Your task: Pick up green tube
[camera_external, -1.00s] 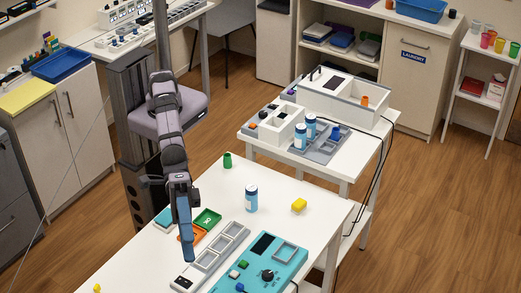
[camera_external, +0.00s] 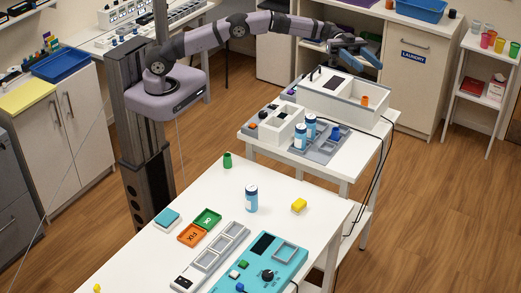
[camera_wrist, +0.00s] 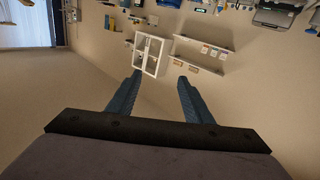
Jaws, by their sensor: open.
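The green tube (camera_external: 227,160) stands upright near the back left edge of the white table (camera_external: 180,250) in the external view. My gripper (camera_external: 364,62) is far from it, raised above the back of the second white table at the upper right. In the wrist view my gripper (camera_wrist: 158,88) shows two blue fingers spread apart with nothing between them. The wrist camera looks toward a wall and shelves, and the green tube is not in that view.
A blue-white bottle (camera_external: 251,198), a yellow block (camera_external: 299,205), a green tray (camera_external: 207,219), an orange tray (camera_external: 192,235) and a teal device (camera_external: 262,265) share the tube's table. A white box (camera_external: 340,100) stands below my gripper. Bare tabletop surrounds the tube.

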